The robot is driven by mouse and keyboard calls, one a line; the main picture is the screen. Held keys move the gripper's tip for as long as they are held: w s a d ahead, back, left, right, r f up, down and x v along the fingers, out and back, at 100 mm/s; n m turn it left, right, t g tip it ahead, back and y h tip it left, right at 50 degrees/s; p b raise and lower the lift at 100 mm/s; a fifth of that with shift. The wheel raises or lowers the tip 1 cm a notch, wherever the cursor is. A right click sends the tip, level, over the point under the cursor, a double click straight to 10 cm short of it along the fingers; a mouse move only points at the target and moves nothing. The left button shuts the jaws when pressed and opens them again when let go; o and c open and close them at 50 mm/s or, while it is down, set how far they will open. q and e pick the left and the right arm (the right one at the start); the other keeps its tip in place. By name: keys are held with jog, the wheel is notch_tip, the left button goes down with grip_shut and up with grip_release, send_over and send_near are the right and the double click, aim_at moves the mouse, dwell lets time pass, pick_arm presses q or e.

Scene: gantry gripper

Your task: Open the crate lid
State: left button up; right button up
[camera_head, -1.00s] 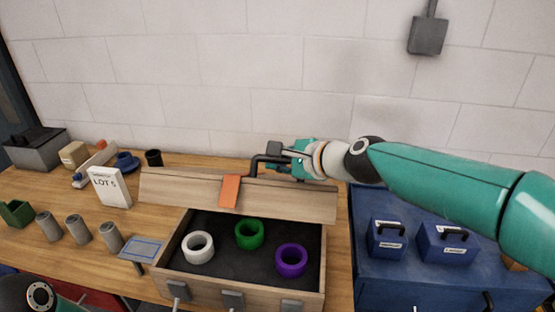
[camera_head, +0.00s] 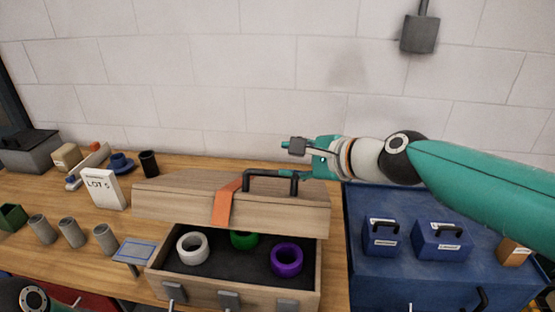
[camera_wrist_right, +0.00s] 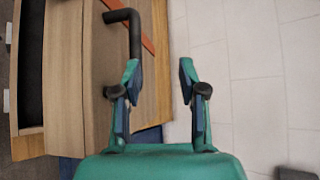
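The wooden crate (camera_head: 165,281) stands on the bench with its front open under a partly raised, tilted lid (camera_head: 285,215). The lid has a black handle (camera_head: 270,175) and an orange strap (camera_head: 226,203). White (camera_head: 193,248), green (camera_head: 244,240) and purple (camera_head: 286,259) rings lie inside; the lid hides part of the green one. My right gripper (camera_head: 292,161) is open at the handle's right end. In the right wrist view the gripper (camera_wrist_right: 158,75) has a wide empty gap, and the handle (camera_wrist_right: 134,35) is beside its left finger; contact is unclear. My left gripper is out of view.
Blue cases (camera_head: 440,240) stand on a blue surface (camera_head: 375,285) right of the crate. Left are grey cylinders (camera_head: 72,231), a LOT 5 card (camera_head: 102,190) and a blue-framed plate (camera_head: 134,250). A pale block wall (camera_head: 200,80) is behind the bench.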

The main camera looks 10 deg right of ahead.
jog(key=v, duration=0.5)
jog(key=shift+s+d, duration=0.1)
jog(key=shift+s, duration=0.1)
